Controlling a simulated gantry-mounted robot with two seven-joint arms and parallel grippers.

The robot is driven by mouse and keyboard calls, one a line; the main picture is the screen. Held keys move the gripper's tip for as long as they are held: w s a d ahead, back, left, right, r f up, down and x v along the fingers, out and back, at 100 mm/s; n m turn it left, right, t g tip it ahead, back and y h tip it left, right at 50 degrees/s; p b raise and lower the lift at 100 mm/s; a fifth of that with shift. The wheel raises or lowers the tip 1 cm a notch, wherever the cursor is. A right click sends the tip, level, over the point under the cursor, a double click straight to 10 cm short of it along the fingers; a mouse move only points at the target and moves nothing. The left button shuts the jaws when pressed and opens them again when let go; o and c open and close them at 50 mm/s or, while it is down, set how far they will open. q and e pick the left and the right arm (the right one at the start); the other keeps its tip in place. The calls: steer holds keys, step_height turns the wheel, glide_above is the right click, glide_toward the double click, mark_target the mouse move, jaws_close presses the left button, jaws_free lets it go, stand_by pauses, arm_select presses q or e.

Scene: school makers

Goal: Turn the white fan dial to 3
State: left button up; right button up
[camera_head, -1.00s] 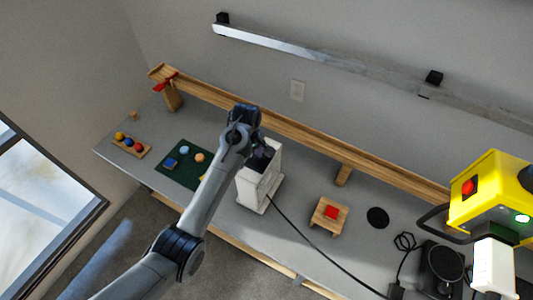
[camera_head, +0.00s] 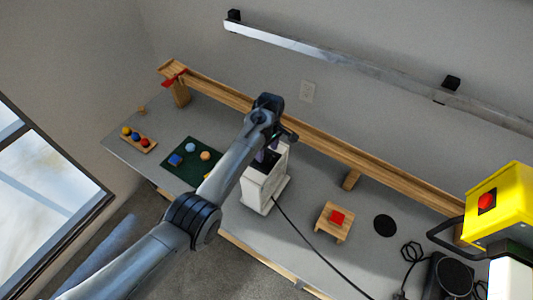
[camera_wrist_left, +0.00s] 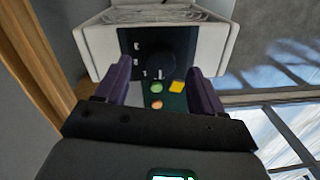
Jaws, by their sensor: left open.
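The white fan (camera_head: 257,192) is a white box on the bench in the head view, with a cable running from it. It also fills the top of the left wrist view (camera_wrist_left: 95,42). There its dark panel carries a round dark dial (camera_wrist_left: 158,62) with small pale marks around it. The dial's setting is too dark to read. My left gripper (camera_head: 270,152) is at the top of the fan in the head view. In the left wrist view its two purple fingers (camera_wrist_left: 160,80) are apart, one on each side below the dial, with nothing between them. My right gripper is out of view.
A wooden rail (camera_head: 330,148) runs along the wall behind the fan. A green mat (camera_head: 208,174) with small pieces lies to its left. A small wooden stand (camera_head: 333,222) with a red block is to its right, and a yellow device (camera_head: 497,209) stands far right.

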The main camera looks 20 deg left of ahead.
mark_target(265, 158)
arm_select(q)
steer(key=shift+s+f, duration=0.1)
steer(key=shift+f, duration=1.35)
steer(key=shift+c, duration=0.4)
steer(key=c, duration=1)
